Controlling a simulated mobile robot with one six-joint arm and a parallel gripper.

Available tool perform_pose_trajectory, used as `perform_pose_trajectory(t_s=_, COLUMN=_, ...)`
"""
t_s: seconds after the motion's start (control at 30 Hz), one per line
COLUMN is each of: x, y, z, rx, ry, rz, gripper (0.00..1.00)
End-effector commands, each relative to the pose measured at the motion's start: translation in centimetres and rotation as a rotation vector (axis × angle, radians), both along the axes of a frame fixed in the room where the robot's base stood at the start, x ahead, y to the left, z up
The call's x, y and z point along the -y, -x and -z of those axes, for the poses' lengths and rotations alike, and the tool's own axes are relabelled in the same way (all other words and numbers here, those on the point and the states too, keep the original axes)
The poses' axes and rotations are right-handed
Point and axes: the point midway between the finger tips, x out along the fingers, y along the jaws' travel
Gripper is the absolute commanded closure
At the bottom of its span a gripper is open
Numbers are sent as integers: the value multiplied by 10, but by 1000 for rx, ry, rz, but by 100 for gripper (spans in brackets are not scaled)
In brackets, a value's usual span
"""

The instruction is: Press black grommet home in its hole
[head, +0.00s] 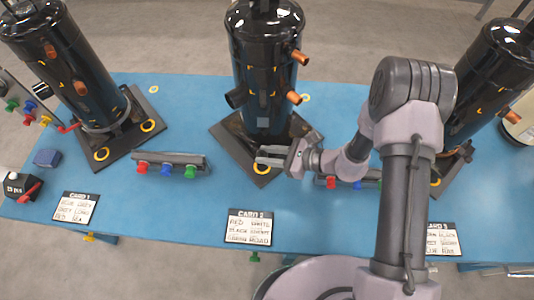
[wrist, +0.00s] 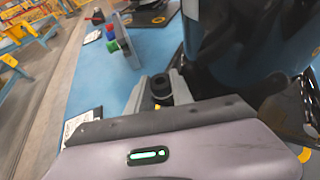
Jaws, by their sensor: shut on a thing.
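My gripper (head: 270,156) is at the front of the middle compressor (head: 262,85), over the front corner of its black base plate (head: 226,137). In the wrist view its grey fingers (wrist: 160,92) are shut on a black grommet (wrist: 161,85), a small dark ring standing between the fingertips. A yellow-ringed hole (head: 262,169) lies on the plate's front corner, just below the gripper in the head view. The grommet cannot be made out in the head view. I cannot tell how high it is above the plate.
A rack with red, blue and green pieces (head: 171,164) stands left of the middle plate; another is partly behind my arm. White cards (head: 249,227) lie along the front edge of the blue table (head: 200,222). Other compressors stand left (head: 68,65) and right (head: 488,75).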

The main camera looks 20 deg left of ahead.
Motion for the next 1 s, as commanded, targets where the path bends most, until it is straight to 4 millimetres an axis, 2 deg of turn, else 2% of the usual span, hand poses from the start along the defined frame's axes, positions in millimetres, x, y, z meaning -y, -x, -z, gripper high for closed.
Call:
perform_pose_trajectory(t_s=0.4, x=0, y=0, z=11, rx=0, ry=0, rz=0, gripper=100)
perform_pose_trajectory(t_s=0.43, x=0, y=0, z=10, rx=0, ry=0, rz=0, gripper=67)
perform_pose_trajectory(t_s=0.53, x=0, y=0, z=10, rx=0, ry=0, rz=0, gripper=47)
perform_pose_trajectory(t_s=1.0, x=1, y=0, z=9, rx=0, ry=0, rz=0, gripper=47)
